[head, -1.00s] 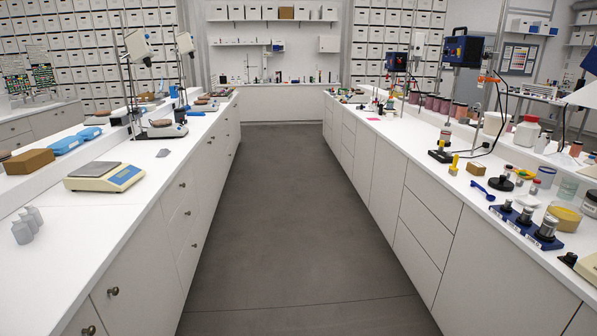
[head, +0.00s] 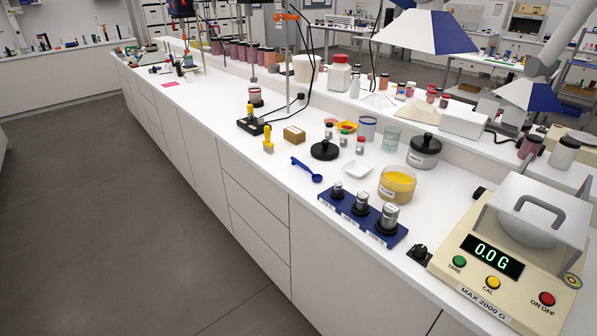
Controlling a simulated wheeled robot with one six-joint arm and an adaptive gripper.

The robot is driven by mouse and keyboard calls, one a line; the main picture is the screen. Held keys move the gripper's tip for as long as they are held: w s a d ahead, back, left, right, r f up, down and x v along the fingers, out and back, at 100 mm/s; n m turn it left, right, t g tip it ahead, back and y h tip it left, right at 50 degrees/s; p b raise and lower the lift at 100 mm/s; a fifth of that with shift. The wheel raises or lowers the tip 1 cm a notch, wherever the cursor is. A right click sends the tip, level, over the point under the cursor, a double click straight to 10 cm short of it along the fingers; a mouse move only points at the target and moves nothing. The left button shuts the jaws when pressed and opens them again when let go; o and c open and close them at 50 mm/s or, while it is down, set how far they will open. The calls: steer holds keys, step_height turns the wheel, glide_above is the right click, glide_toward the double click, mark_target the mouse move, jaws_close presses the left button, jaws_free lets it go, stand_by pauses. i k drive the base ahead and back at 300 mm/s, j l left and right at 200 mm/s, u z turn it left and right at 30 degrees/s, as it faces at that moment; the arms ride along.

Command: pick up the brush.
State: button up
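I cannot make out a brush for certain in the head view. A small yellow upright piece with a dark base (head: 268,140) stands near the front edge of the right-hand counter; I cannot tell what it is. A blue scoop (head: 306,170) lies on the same counter, closer to me. My gripper is not in view.
The white counter (head: 232,150) holds a blue weight stand (head: 362,216), a jar of yellow powder (head: 397,185), a black-lidded jar (head: 424,152), a brown block (head: 294,134) and a scale (head: 510,250) reading 0.0. The grey floor (head: 110,200) is clear at left.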

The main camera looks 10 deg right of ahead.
mark_target(267, 147)
steer(key=i+j+z, duration=0.1)
steer(key=z, duration=0.4)
steer(key=i+j+z, duration=0.25)
steer(key=j, duration=0.2)
steer(key=j+z, duration=0.25)
steer(key=j, duration=0.15)
steer(key=j+z, duration=0.2)
steer(key=j, duration=0.3)
steer(key=i, duration=0.05)
